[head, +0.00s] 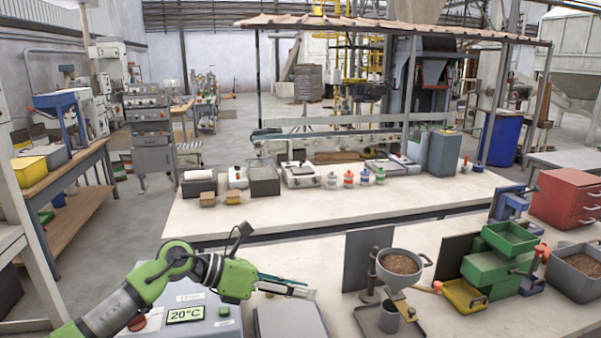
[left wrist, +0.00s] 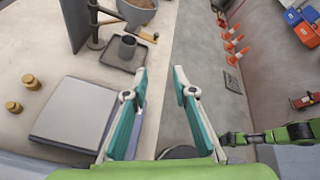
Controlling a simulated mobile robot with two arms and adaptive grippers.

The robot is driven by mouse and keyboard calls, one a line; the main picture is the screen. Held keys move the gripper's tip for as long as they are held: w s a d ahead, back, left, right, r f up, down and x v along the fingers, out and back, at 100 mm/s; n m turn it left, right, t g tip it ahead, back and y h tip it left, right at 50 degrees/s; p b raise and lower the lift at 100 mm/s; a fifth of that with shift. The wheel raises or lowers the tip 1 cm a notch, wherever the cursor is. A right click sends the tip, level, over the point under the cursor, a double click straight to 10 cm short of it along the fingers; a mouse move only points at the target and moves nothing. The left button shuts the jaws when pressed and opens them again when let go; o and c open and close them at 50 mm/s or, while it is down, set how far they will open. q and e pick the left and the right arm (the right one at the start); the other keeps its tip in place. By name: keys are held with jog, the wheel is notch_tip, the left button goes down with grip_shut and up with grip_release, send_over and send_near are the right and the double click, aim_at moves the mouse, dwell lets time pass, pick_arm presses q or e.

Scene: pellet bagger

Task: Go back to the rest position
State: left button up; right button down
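My left gripper (head: 303,291) reaches in from the lower left above the front bench, beside a grey flat-topped device (head: 290,322). In the left wrist view its two teal-and-grey fingers (left wrist: 160,72) stand apart, with nothing between them. They hang over the bench edge and the floor, to the right of the grey flat-topped device (left wrist: 75,115). A green arm link, which looks like mine, shows at the right of that view; no right gripper can be made out. My right gripper does not show in the head view.
A funnel stand (head: 398,265) with brown pellets and a cup on a tray (head: 365,321) stand right of my left gripper. Green bins (head: 492,270) and a red drawer cabinet (head: 566,197) are farther right. A temperature unit (head: 200,310) lies under my left arm. Two brass weights (left wrist: 32,82) show.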

pick_arm(q)
jog(key=s+d+r+n+t+h, duration=0.2)
jog(key=d+r+n+t+h, duration=0.3)
jog(key=r+n+t, duration=0.3)
jog(key=w+a+f+n+t+y, duration=0.25)
jog(key=a+n+t+y, duration=0.65)
jog(key=n, duration=0.8)
jog(key=s+a+f+n+g+y, duration=0.3)
jog(key=s+a+f+n+y, duration=0.15)
jog(key=a+f+n, duration=0.35)
jog(key=s+a+f+n+g+y, duration=0.35)
jog(key=s+a+f+n, duration=0.2)
jog(key=f, duration=0.45)
jog(key=s+a+f+n+g, duration=0.1)
jog(key=s+f+n+g, duration=0.35)
jog(key=s, duration=0.85)
jog(key=s+a+f+n+g, duration=0.1)
jog(key=s+f+g, duration=0.5)
jog(key=s+f, duration=0.5)
jog(key=s+f+b, duration=0.1)
jog(key=s+f, duration=0.1)
jog(key=f, duration=1.2)
jog(key=s+f+b, duration=0.2)
jog(key=f, duration=1.3)
jog(key=s+a+f+g+b, duration=0.1)
jog(key=s+a+f+g, duration=0.1)
jog(key=s+f, duration=1.3)
jog(key=shift+s+a+f+y, duration=0.3)
jog(key=shift+s+a, duration=0.2)
jog(key=shift+a, duration=0.15)
